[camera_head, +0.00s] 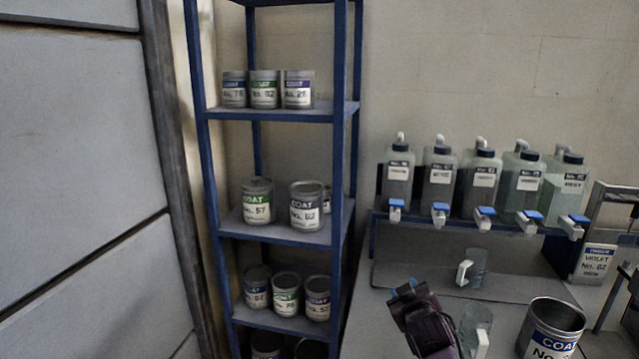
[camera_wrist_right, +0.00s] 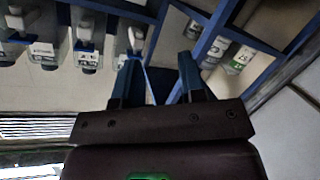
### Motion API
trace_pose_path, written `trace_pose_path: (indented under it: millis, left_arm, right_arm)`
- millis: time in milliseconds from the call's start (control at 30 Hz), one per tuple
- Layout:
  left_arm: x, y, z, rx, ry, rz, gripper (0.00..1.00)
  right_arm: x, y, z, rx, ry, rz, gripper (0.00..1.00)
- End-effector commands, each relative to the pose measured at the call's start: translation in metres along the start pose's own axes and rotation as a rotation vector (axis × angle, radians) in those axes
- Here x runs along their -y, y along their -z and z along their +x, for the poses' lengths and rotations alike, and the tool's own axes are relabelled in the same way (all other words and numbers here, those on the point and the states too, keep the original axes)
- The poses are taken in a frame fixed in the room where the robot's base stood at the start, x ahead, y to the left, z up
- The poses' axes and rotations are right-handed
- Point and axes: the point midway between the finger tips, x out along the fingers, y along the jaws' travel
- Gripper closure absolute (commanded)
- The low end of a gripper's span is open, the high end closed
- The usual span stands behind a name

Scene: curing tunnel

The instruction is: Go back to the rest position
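My right gripper (camera_head: 408,289) is in the lower middle of the head view, dark with blue fingers, above the grey worktop (camera_head: 395,285). In the right wrist view its two blue fingers (camera_wrist_right: 159,72) stand apart with nothing between them, so it is open and empty. My left gripper is in neither view.
A can labelled COAT (camera_head: 552,328) and clear jugs with white handles (camera_head: 473,268) stand on the worktop near my right gripper. Several dispenser bottles (camera_head: 482,180) line a blue rack behind. A blue shelf unit (camera_head: 340,150) with paint cans stands left.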

Motion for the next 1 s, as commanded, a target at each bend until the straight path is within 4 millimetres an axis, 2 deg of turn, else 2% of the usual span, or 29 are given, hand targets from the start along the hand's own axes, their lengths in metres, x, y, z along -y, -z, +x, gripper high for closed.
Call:
trace_pose_path:
  millis: [33, 200, 433, 567, 800, 900, 1000]
  left_arm:
    - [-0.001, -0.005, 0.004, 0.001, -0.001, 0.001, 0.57]
    - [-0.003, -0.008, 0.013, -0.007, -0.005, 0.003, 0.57]
    - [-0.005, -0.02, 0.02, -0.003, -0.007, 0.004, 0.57]
    - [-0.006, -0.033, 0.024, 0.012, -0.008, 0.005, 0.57]
    - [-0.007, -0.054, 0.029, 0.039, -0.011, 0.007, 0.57]
    - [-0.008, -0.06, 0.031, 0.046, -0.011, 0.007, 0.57]
    - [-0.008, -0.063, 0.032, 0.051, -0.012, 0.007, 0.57]
  right_arm:
    - [0.008, -0.022, -0.015, -0.017, 0.017, 0.058, 0.63]
    - [0.024, -0.07, -0.065, -0.066, 0.06, 0.231, 0.63]
    - [0.043, -0.141, -0.138, -0.042, 0.096, 0.368, 0.63]
    - [0.057, -0.188, -0.18, 0.031, 0.11, 0.406, 0.63]
    - [0.085, -0.284, -0.259, 0.231, 0.125, 0.417, 0.63]
    - [0.093, -0.312, -0.285, 0.301, 0.13, 0.418, 0.63]
    - [0.098, -0.329, -0.302, 0.344, 0.132, 0.418, 0.63]
